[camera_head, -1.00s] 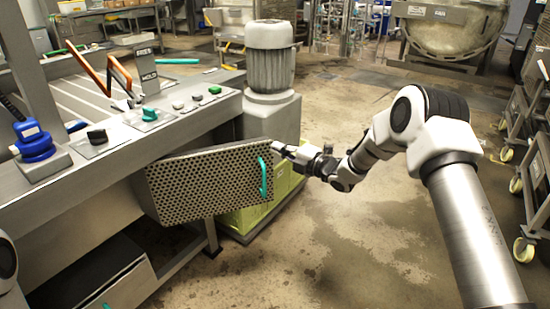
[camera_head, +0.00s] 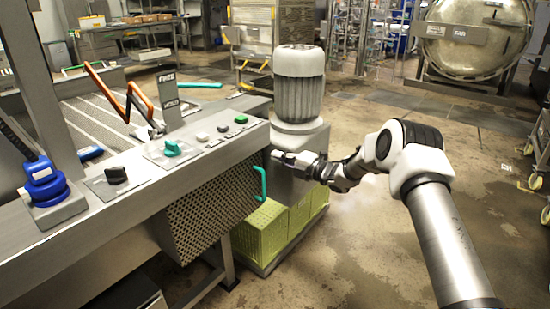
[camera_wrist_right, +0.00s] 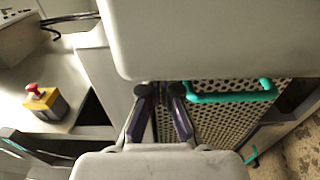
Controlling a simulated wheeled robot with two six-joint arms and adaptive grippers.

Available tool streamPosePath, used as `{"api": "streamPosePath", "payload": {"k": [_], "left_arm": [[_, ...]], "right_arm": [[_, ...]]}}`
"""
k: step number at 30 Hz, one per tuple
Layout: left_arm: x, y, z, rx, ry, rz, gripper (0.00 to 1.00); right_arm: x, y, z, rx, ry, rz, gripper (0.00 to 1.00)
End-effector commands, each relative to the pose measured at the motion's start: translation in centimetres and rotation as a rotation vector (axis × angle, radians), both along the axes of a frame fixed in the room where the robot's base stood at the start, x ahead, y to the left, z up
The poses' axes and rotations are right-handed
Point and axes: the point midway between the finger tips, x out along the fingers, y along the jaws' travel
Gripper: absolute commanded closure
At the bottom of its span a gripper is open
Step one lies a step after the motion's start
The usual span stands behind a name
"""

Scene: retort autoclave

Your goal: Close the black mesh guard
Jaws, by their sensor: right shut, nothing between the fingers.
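The black mesh guard (camera_head: 212,208) hangs under the front edge of the grey control panel, at an angle to the machine. Its teal handle (camera_head: 261,184) is at its right end. In the right wrist view the guard (camera_wrist_right: 205,122) lies beyond the fingers, with the handle (camera_wrist_right: 235,97) to their right. My right gripper (camera_head: 278,155) is shut and empty, close to the guard's handle end. It also shows in the right wrist view (camera_wrist_right: 160,92), fingertips together and apart from the handle. I cannot tell whether it touches the guard. My left gripper is out of view.
A grey motor (camera_head: 299,85) on a pedestal stands just behind my right gripper. The panel carries knobs and a blue emergency-stop-like fitting (camera_head: 43,182). Open floor (camera_head: 350,260) lies to the right.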

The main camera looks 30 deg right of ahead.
Motion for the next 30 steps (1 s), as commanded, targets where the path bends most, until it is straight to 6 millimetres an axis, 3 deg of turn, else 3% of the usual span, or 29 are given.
{"api": "streamPosePath", "payload": {"k": [13, 24, 30], "left_arm": [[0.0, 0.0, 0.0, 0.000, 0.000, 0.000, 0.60], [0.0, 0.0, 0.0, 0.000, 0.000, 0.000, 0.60], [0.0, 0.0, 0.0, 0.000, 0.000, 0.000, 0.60]], "right_arm": [[-0.9, -0.5, 0.0, 0.001, 0.002, -0.001, 1.00], [-8.8, -4.2, 0.1, 0.006, -0.001, -0.003, 1.00], [-10.8, -5.1, 0.0, 0.001, 0.000, 0.000, 1.00]]}}
